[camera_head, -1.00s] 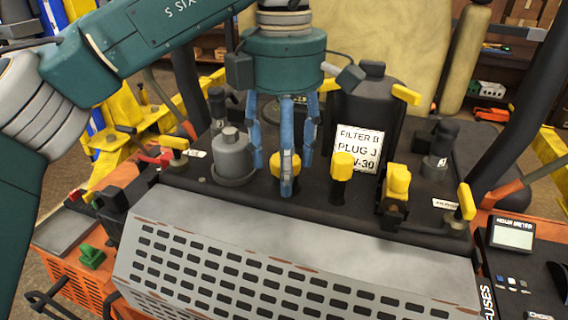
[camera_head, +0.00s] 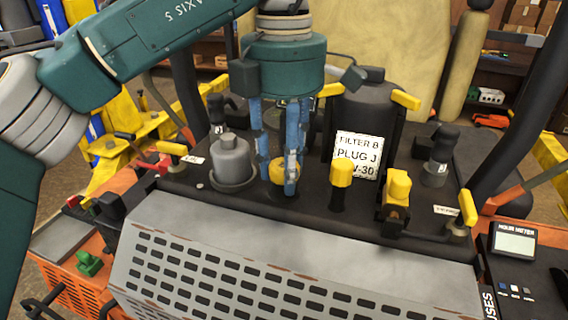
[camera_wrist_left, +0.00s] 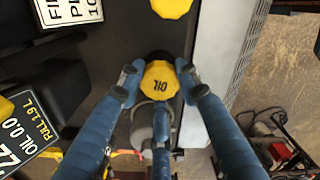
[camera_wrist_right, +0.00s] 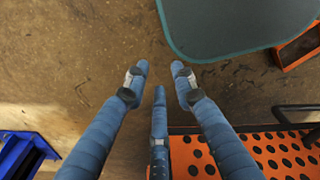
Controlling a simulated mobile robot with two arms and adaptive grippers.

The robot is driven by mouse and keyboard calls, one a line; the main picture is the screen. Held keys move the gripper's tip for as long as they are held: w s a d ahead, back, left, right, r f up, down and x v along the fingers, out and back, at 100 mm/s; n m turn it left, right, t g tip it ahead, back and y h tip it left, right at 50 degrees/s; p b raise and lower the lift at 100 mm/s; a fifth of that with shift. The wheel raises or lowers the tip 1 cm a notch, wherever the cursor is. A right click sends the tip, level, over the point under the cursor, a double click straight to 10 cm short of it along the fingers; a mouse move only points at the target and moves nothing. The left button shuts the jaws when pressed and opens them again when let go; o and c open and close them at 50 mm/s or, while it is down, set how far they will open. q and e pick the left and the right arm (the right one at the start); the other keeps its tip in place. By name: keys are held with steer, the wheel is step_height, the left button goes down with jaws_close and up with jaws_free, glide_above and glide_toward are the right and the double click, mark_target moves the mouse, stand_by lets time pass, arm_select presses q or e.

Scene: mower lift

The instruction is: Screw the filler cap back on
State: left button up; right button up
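The yellow filler cap (camera_head: 279,171), marked OIL, sits upright low on the machine's black deck, and its top faces my left wrist camera (camera_wrist_left: 160,80). My left gripper (camera_head: 280,168) points straight down with its three blue fingers around the cap. In the left wrist view the fingertips lie close against the cap's sides and appear shut on it; the exact contact is hard to see. The neck under the cap is mostly hidden. My right gripper (camera_wrist_right: 160,82) is empty and open, above the floor beside an orange perforated panel.
A grey capped fitting (camera_head: 233,160) stands just left of the cap. A yellow-topped plug (camera_head: 341,174) and a yellow valve (camera_head: 397,188) stand to the right. Behind them is a black canister (camera_head: 368,112) with a white label. The grey slotted cover (camera_head: 290,255) lies in front.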

arm_select(q)
steer(key=shift+s+f, duration=0.1)
steer(key=c, duration=0.7)
steer(key=shift+m+p, duration=0.4)
steer(key=shift+p, duration=0.1)
steer(key=shift+c, duration=0.2)
steer(key=m+p, duration=0.1)
steer(key=m, duration=0.1)
steer(key=shift+r+m+p, duration=0.2)
steer(key=shift+m+p, duration=0.15)
steer(key=shift+m, duration=0.65)
steer(key=shift+f+m+p, duration=0.25)
steer(key=shift+m+p, duration=0.1)
steer(key=shift+m, duration=0.45)
jaws_close()
